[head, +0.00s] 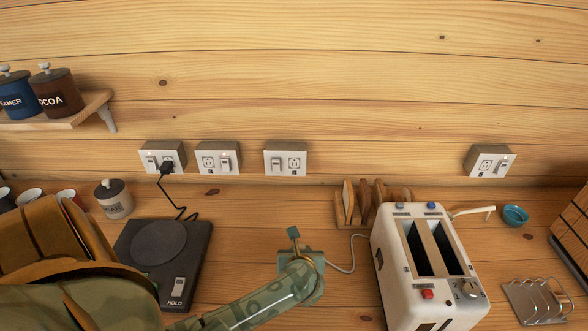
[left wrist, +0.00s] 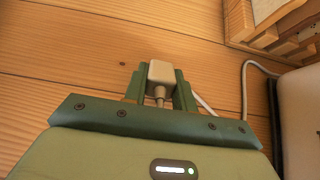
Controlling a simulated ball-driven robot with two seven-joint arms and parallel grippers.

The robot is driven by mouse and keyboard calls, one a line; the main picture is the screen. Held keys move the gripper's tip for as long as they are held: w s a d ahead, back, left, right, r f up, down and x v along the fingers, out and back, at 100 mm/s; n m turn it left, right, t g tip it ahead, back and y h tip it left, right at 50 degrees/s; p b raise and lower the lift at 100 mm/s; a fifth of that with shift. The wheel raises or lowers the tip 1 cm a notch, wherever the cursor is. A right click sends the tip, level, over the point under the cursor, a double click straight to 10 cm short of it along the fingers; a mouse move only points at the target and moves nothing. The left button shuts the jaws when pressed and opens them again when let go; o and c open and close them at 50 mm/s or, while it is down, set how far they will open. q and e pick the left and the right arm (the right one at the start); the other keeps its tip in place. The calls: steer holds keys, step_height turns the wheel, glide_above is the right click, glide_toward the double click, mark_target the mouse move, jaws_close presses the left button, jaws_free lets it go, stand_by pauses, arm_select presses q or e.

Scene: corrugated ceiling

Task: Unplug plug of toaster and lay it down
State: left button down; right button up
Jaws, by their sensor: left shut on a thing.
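The toaster (head: 409,288) is white with two slots and stands on the counter at the right of the head view. Its thin pale cord (head: 351,262) runs left from behind it to my left gripper (head: 294,240). In the left wrist view, my left gripper (left wrist: 160,82) is shut on a pale plug (left wrist: 161,71), its cord leading back between the fingers. The plug is over the wooden counter, away from the wall sockets. I cannot tell whether it touches the wood. In the head view the gripper hides the plug. My right gripper is not in view.
A wooden rack (head: 340,213) stands behind the toaster. A blue bowl (head: 515,215) and wire rack (head: 540,301) are right. Counter behind my left gripper is clear.

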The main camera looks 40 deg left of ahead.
arm_select(q)
steer(key=shift+f, duration=0.15)
steer(key=shift+f+b, duration=0.5)
steer(key=shift+b, duration=0.05)
steer(key=c, duration=1.1)
jaws_free()
steer(key=shift+r, duration=0.1)
steer(key=shift+o, duration=0.2)
steer(key=shift+s, duration=0.1)
steer(key=p+v, duration=0.2)
steer(key=v, duration=1.4)
steer(key=shift+r, duration=0.15)
steer(key=shift+d, duration=0.1)
